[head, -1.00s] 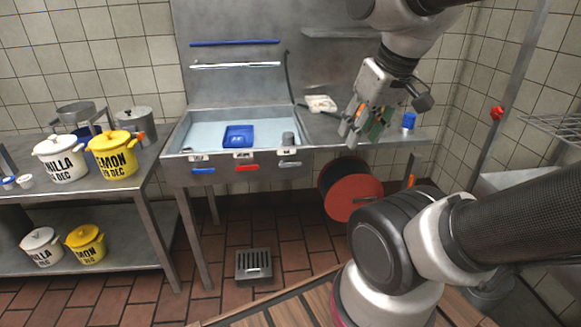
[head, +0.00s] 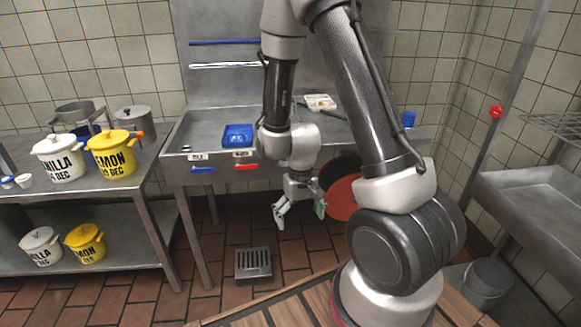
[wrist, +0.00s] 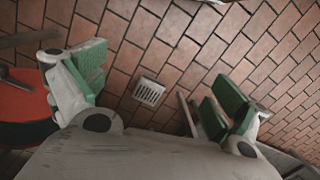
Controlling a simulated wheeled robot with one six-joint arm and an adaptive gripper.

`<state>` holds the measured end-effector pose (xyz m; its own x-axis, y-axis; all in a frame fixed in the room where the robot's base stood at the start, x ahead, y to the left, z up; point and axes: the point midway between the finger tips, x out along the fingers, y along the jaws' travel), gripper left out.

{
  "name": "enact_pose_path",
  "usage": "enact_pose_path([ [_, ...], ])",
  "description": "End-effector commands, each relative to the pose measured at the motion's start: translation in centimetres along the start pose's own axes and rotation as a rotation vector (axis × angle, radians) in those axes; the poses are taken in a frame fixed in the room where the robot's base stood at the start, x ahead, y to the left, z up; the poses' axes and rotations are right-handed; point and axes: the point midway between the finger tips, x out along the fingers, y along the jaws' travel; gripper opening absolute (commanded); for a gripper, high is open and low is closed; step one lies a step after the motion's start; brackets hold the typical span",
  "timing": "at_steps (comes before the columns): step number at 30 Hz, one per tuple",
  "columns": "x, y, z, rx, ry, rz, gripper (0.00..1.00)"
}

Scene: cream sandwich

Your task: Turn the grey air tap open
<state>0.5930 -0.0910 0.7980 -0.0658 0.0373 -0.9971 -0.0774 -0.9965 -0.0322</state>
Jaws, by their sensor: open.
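The grey air tap is not visible now; my arm covers the right part of the sink front where it sat in the earlier head view. The blue tap (head: 203,170) and red tap (head: 246,167) show on the front of the steel sink (head: 178,178). My gripper (head: 300,212) hangs below the sink's front edge, pointing down, with its fingers spread and nothing between them. In the wrist view my gripper (wrist: 158,85) shows green finger pads wide apart over the tiled floor.
A red reel (head: 342,197) is close to the right of my gripper; it also shows at the left of the wrist view (wrist: 22,105). A floor drain (head: 253,263) lies below. Labelled pots, including a yellow one (head: 112,158), stand on the left table.

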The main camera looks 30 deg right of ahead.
Motion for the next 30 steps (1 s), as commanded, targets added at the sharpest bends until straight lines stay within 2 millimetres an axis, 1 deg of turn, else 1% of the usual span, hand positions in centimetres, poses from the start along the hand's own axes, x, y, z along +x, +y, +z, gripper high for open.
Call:
enact_pose_path([
  [1, 2.8, 0.0, -0.7, 0.019, 0.02, 0.01, 0.98],
  [2, 4.3, 0.1, -1.4, 0.033, 0.048, 0.015, 0.98],
  [3, 6.4, 0.3, -2.2, 0.051, 0.087, 0.025, 0.98],
  [5, 9.3, 0.7, -3.5, 0.079, 0.159, 0.043, 0.98],
  [6, 11.1, 1.1, -4.4, 0.097, 0.213, 0.057, 0.98],
  [8, 13.5, 1.9, -5.7, 0.124, 0.31, 0.083, 0.98],
  [9, 14.8, 2.6, -6.7, 0.14, 0.387, 0.102, 0.98],
  [11, 16.0, 3.7, -8.3, 0.159, 0.511, 0.131, 0.98],
  [12, 16.2, 4.3, -9.3, 0.169, 0.6, 0.148, 0.98],
  [14, 15.8, 5.3, -11.1, 0.179, 0.743, 0.174, 0.98],
  [16, 13.8, 6.1, -13.2, 0.188, 0.926, 0.198, 0.98],
  [17, 12.4, 6.2, -14.2, 0.191, 1.01, 0.205, 0.98],
  [18, 10.2, 6.3, -15.5, 0.192, 1.121, 0.21, 0.98],
  [21, 4.8, 6.2, -17.5, 0.191, 1.361, 0.219, 0.98],
  [24, 1.1, 5.9, -17.9, 0.18, 1.52, 0.222, 0.98],
  [25, 0.3, 5.8, -18.0, 0.176, 1.553, 0.221, 0.98],
  [27, -0.9, 5.6, -18.0, 0.17, 1.607, 0.217, 0.98],
  [30, -1.7, 5.6, -18.5, 0.169, 1.639, 0.211, 0.98],
])
